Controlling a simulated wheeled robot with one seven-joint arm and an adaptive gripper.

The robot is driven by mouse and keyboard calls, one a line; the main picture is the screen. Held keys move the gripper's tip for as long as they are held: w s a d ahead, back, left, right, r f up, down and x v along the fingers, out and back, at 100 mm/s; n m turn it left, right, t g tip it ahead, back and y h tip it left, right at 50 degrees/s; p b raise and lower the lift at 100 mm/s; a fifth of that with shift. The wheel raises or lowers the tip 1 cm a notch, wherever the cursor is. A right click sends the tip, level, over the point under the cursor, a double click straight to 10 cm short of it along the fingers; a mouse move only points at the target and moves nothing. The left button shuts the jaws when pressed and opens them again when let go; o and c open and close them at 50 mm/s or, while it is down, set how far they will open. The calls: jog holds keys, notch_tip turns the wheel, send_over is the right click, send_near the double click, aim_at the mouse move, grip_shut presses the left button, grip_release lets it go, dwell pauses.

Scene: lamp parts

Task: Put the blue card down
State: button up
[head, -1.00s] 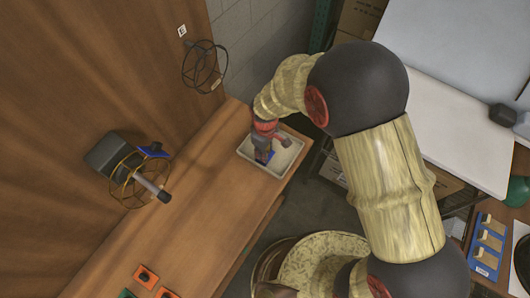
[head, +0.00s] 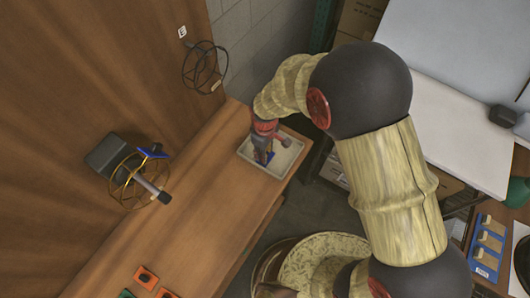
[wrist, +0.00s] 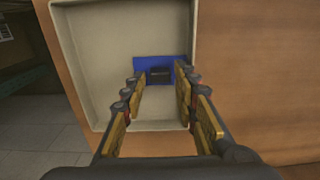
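In the head view my gripper (head: 268,150) reaches down over the tray (head: 287,158). A little of the blue card (head: 269,157) shows beneath it; the rest is hidden.
The tray stands at the far end of a wooden bench (head: 195,215). Left of it, a wire-caged lamp (head: 140,180) with a blue piece beside it and a dark wire cage (head: 205,68) are at the wooden wall. Orange pieces (head: 146,277) lie at the bench's near end.

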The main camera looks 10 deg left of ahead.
notch_tip(320, 180, up, 11)
jog(key=p, duration=0.1)
jog(key=shift+p, duration=0.4)
jog(key=w+d+r+m+t, duration=0.1)
jog(key=d+r+m, duration=0.3)
jog(key=d+r, duration=0.55)
jog(key=s+d+r+m+t, duration=0.4)
jog(key=s+d+r+m, duration=0.5)
jog(key=s+d+r, duration=0.5)
jog(key=d+r, duration=0.3)
jog(key=d, duration=0.1)
jog(key=shift+r+m+t, duration=0.15)
jog(key=shift+m+t, duration=0.15)
